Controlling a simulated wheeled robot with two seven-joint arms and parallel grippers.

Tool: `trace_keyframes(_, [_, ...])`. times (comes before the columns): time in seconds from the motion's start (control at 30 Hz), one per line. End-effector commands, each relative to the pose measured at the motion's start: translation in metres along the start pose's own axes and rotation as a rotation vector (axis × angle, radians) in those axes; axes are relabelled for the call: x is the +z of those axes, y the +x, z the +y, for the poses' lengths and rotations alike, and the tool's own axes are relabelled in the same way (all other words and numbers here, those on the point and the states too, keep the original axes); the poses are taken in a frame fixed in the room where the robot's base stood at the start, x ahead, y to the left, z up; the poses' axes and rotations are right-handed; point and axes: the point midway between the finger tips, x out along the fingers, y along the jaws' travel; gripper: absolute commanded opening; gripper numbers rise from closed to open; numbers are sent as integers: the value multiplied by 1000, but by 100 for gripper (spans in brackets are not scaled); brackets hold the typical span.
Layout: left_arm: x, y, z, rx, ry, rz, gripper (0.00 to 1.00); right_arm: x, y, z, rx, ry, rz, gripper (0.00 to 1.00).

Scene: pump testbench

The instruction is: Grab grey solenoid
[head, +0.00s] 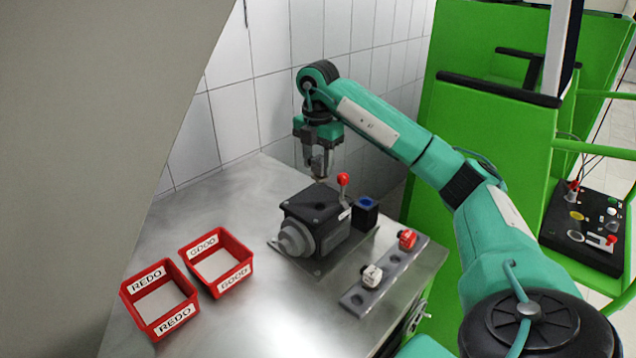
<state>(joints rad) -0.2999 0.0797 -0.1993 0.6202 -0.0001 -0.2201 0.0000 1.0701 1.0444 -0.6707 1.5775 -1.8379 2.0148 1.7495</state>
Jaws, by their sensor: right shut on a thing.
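My right gripper (318,168) points down over the back of the black pump test unit (318,217). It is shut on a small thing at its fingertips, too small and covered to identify. A whitish-grey solenoid (371,276) sits in the front part of the flat grey holder (388,272), well apart from the gripper. A red solenoid (407,238) sits near the holder's back end. My left gripper is not in view.
A red-knobbed lever (343,180) stands right beside the gripper. Red REDO (187,284) and GOOD (243,251) bins stand at left on the metal table (221,205). Tiled wall (232,119) is close behind.

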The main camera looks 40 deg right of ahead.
Motion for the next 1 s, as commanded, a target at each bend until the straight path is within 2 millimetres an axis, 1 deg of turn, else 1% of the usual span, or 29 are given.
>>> trace_keyframes(0.03, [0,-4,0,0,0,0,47,1,-10,0,2,1,-3,10])
trace_keyframes(0.5, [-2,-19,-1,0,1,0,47,0,-75,0,2,1,-2,10])
trace_keyframes(0.73, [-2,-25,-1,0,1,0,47,0,-98,0,2,1,-2,10])
trace_keyframes(1.0, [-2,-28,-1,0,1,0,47,0,-110,0,0,1,0,10])
